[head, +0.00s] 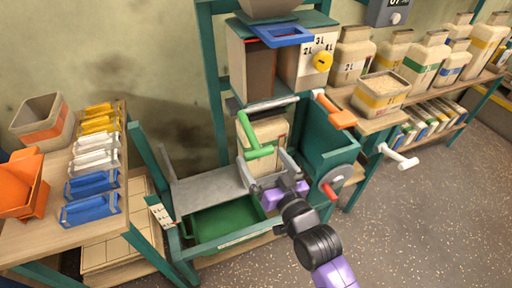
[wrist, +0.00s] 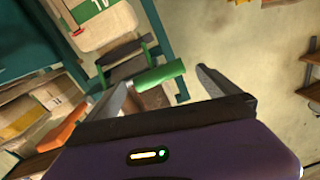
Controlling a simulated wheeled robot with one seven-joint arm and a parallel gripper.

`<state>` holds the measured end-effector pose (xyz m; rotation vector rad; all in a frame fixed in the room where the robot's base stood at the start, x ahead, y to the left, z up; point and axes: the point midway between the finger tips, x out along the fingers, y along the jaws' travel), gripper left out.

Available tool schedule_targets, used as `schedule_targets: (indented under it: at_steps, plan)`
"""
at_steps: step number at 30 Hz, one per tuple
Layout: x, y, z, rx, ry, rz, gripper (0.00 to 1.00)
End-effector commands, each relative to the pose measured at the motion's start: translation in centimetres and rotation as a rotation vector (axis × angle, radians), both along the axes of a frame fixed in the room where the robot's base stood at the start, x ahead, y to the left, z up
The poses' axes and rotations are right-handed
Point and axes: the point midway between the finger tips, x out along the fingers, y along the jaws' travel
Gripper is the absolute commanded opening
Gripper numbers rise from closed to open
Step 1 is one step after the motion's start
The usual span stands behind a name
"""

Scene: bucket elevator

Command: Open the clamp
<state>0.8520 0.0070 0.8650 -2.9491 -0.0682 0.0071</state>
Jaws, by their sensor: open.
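A green T-shaped handle (head: 258,152), which looks like the clamp lever, stands in front of a beige container (head: 268,128) inside the teal machine. My gripper (head: 264,166) is open just in front of and below the handle. In the wrist view the green handle (wrist: 160,75) shows between the two spread fingers of my gripper (wrist: 160,80), with gaps on both sides. The fingers are not closed on it. Whether a finger touches it, I cannot tell. The handle's lower arm is partly hidden by my gripper.
An orange handle (head: 335,110), a white handle (head: 397,157) and a red handle (head: 329,191) stick out on the right. A green tray (head: 222,222) lies below a grey plate (head: 205,188).

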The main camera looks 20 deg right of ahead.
Motion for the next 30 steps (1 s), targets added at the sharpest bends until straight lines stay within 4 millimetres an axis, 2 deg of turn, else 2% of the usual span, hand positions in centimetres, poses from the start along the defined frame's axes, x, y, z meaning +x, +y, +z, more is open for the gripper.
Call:
schedule_targets:
  at_steps: [3, 9, 14, 21, 23, 30]
  plan:
    - [2.0, 0.1, 0.1, 0.0, -0.001, 0.0, 1.0]
    - [4.3, 0.2, 0.0, 0.0, -0.001, -0.001, 1.0]
    - [5.1, 0.2, 0.0, -0.001, 0.0, 0.0, 1.0]
    - [5.2, 0.2, 0.0, -0.001, 0.0, 0.0, 1.0]
    - [5.1, 0.2, 0.0, -0.001, 0.0, 0.0, 0.92]
    - [5.1, 0.3, 0.0, -0.001, 0.0, 0.0, 0.45]
